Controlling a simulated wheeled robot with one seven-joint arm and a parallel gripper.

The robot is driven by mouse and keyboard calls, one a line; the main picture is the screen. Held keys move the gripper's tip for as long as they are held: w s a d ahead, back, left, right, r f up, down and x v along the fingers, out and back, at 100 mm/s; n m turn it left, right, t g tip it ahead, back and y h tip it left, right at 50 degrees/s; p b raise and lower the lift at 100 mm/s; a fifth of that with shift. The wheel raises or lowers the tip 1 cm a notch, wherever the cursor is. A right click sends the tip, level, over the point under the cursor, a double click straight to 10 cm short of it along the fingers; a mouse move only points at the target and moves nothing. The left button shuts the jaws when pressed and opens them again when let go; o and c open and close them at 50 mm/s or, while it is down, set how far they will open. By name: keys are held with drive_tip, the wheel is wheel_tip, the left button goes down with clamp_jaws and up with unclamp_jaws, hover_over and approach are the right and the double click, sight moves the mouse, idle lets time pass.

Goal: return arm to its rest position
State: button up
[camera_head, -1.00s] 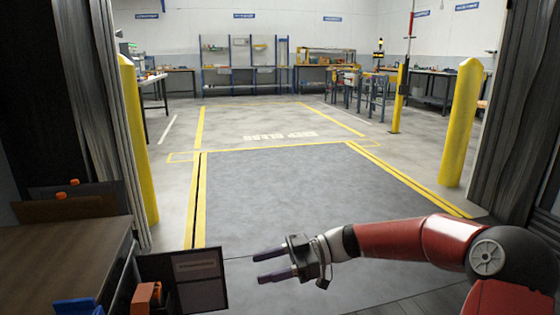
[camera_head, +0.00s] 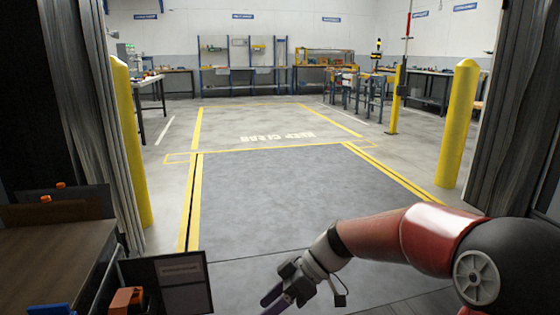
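My red and black arm reaches in from the lower right, over the grey floor of the doorway. My gripper (camera_head: 274,300) hangs low near the bottom edge of the head view, pointing down and to the left.
A brown table (camera_head: 45,265) stands at the lower left, with an orange block (camera_head: 127,300) and a dark sign panel (camera_head: 182,284) by it. Yellow bollards stand left (camera_head: 131,145) and right (camera_head: 458,125) of the doorway. The marked floor (camera_head: 290,195) between them is clear.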

drive_tip(key=s+d+r+m+t+h, duration=0.3)
drive_tip(key=s+d+m+t+h, duration=0.1)
drive_tip(key=s+d+m, duration=0.4)
drive_tip(key=s+d+r+m+t+h+p, duration=0.1)
drive_tip(key=s+d+r+m+t+h, duration=0.2)
drive_tip(key=s+d+m, duration=0.5)
drive_tip(key=d+t+h, duration=0.1)
drive_tip(key=h, duration=0.1)
drive_tip(key=shift+s+d+r+t+h, duration=0.2)
drive_tip(key=shift+s+t+h, duration=0.1)
